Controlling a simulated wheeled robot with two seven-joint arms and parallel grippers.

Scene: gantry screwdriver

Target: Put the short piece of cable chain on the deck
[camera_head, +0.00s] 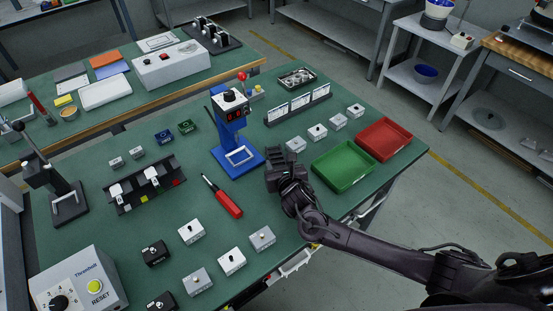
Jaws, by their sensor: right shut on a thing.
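My right gripper (285,173) comes in from the lower right and is over the green bench top (265,205), just right of the blue press stand. It is shut on a small dark grey segmented piece, which looks like the short piece of cable chain (284,153). The dark fingers and the piece blend together, so its exact outline is hard to tell. I cannot tell any part marked as the deck apart from the bench top. My left gripper is not in view.
The blue press stand (237,160) is close on the left. A green tray (343,166) and a red tray (384,138) are to the right. A red-handled screwdriver (228,204) lies nearby. Several small switch boxes stand in front and behind. Bare bench top shows between them.

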